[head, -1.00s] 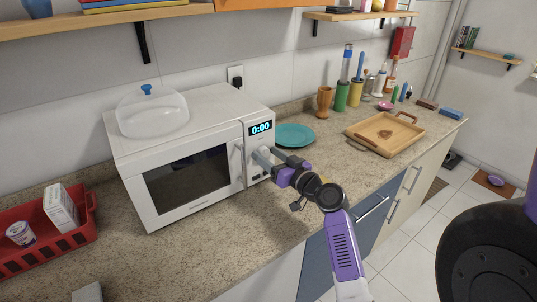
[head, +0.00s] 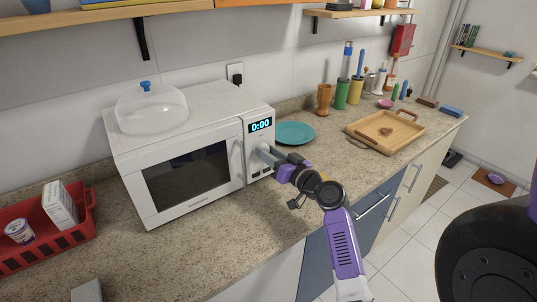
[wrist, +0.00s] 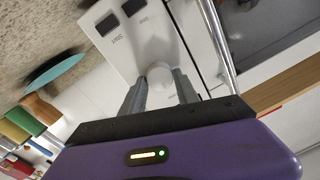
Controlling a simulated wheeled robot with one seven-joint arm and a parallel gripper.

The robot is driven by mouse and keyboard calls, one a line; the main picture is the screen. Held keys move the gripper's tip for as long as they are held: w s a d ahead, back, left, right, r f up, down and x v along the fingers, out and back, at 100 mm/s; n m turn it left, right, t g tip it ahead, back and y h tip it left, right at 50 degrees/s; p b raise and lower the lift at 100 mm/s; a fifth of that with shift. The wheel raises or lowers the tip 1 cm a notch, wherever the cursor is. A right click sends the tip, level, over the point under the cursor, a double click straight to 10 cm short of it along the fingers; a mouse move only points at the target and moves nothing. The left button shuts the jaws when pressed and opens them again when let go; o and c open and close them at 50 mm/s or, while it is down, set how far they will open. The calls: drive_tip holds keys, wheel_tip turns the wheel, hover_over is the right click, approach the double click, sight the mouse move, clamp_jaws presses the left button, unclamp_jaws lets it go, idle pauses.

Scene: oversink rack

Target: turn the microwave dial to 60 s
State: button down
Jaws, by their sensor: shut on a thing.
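The white microwave (head: 190,118) stands on the counter with its door shut. Its display (head: 260,125) reads 0:00. My gripper (head: 266,152) is at the control panel below the display and hides most of the dial there. In the wrist view the round white dial (wrist: 159,72) sits between the two fingers of my gripper (wrist: 159,90), which are shut on it. The panel's buttons (wrist: 120,16), seen tilted, lie beyond the dial. The dial's pointer mark cannot be made out.
A clear dome cover (head: 152,112) sits on the microwave. A teal plate (head: 294,133) lies just right of it, and a wooden tray (head: 408,128) is farther right. A red basket (head: 60,238) stands at the left.

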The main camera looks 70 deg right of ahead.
drive_tip(key=m, duration=1)
drive_tip(key=shift+f, duration=0.2)
drive_tip(key=shift+s+m+h, duration=0.1)
drive_tip(key=shift+m+h, duration=0.2)
drive_tip(key=shift+m, duration=0.2)
drive_tip(key=c, duration=0.9)
unclamp_jaws()
drive_tip(key=b+v, duration=0.2)
drive_tip(key=v, duration=0.5)
drive_tip(key=shift+s+a+f, duration=0.1)
drive_tip(key=shift+s+a, duration=0.05)
drive_tip(key=shift+s, duration=0.2)
